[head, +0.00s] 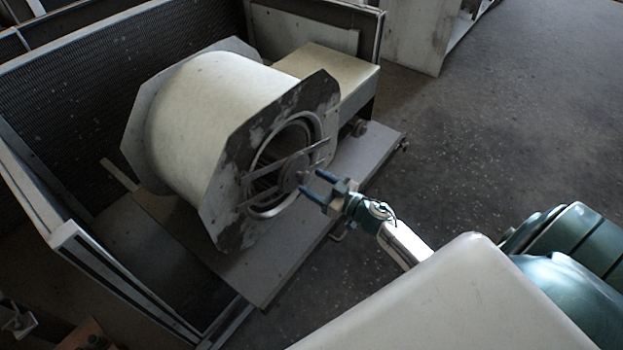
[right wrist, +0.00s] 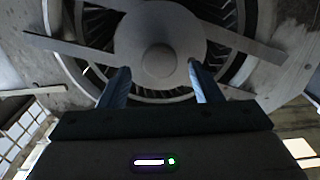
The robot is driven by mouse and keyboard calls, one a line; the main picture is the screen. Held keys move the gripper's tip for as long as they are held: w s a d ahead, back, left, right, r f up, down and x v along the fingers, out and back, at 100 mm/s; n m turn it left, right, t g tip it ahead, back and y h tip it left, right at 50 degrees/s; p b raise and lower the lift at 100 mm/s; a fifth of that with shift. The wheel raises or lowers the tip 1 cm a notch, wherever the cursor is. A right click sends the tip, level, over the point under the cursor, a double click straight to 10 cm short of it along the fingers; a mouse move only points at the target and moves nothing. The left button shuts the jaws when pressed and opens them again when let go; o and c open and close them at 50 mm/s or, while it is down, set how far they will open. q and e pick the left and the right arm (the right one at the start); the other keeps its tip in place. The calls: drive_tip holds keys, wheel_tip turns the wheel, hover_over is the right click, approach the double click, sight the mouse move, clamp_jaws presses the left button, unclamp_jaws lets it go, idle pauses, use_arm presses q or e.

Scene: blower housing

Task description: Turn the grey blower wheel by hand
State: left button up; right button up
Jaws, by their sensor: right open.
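My right gripper (head: 313,184) is open at the inlet, in front of the hub. In the right wrist view its two blue fingers (right wrist: 158,84) stand apart, one at each side below the hub. Whether they touch anything I cannot tell. My left gripper is not in view.
The housing stands on a pale base plate (head: 285,255) inside an open metal cabinet with a frame post (head: 70,240) at left. A cream box (head: 330,75) sits behind the housing. Speckled floor (head: 520,110) at right is clear.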

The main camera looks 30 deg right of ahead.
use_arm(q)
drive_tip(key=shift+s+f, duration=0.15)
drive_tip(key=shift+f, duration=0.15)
use_arm(e)
drive_tip(key=shift+x, duration=0.8)
drive_tip(key=c, duration=1.2)
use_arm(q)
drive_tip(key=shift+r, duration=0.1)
use_arm(e)
clamp_jaws()
drive_tip(key=m+p, duration=0.1)
drive_tip(key=p, duration=0.3)
drive_tip(key=shift+r+m, duration=0.15)
drive_tip(key=shift+m, duration=0.25)
drive_tip(key=m+p, duration=0.1)
drive_tip(key=p, duration=0.1)
drive_tip(key=shift+p, duration=0.4)
drive_tip(key=shift+r+m+p, duration=0.1)
drive_tip(key=shift+m+p, duration=0.5)
drive_tip(key=shift+p, duration=0.3)
drive_tip(key=shift+d+f+m+p, duration=0.1)
drive_tip(key=shift+f+m+p, duration=0.2)
drive_tip(key=shift+m, duration=0.1)
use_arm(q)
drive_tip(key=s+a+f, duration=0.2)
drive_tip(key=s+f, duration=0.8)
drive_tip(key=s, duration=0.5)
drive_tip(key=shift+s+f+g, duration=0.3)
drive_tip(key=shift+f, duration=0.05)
